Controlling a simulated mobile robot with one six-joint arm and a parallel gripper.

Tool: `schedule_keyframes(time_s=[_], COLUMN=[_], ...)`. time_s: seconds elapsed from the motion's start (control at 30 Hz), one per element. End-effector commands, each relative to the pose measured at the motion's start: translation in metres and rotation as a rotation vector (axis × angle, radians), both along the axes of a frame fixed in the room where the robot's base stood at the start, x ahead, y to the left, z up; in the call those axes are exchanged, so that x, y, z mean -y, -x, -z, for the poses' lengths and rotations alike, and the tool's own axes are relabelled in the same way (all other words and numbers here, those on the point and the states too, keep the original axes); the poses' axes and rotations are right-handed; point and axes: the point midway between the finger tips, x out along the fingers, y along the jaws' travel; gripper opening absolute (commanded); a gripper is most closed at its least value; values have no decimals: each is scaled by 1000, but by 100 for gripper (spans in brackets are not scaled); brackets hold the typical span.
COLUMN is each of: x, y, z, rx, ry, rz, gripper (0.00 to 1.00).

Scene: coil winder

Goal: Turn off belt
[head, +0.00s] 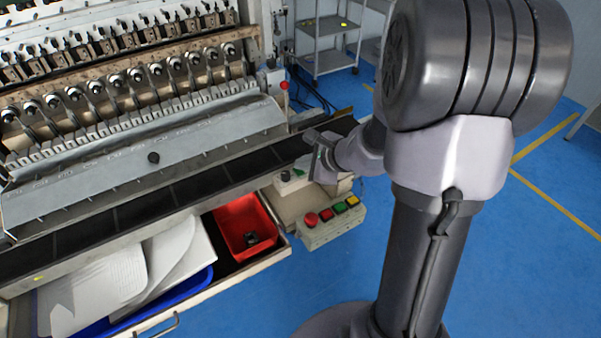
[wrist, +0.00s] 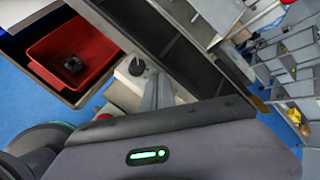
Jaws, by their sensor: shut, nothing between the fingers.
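The dark belt (head: 140,207) runs along the front of the winder; its dark strip also shows in the wrist view (wrist: 183,55). A black rotary knob (head: 286,175) sits on a pale control box beside the belt; in the wrist view the knob (wrist: 137,66) is just left of my fingers. My gripper (head: 299,170) is shut and empty, close to the right of the knob. I cannot tell whether they touch. Its fingers show in the wrist view (wrist: 157,80). A button panel (head: 318,234) below carries red, green and yellow buttons.
A red bin (head: 267,216) with a dark part lies in an open drawer, next to white sheets (head: 95,285) over a blue tray (head: 190,292). A red-topped post (head: 284,86) stands behind the belt. Grey shelving (head: 325,45) is at the back. Blue floor is clear at right.

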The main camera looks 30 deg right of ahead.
Motion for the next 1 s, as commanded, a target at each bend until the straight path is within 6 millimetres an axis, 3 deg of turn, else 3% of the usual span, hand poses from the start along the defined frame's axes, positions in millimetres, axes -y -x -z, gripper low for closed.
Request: schedule_keyframes(time_s=[0.2, 1.0], x=[0, 0], y=[0, 0], z=[8, 12], rx=[0, 0], ry=[0, 0], rz=[0, 0], gripper=[0, 0])
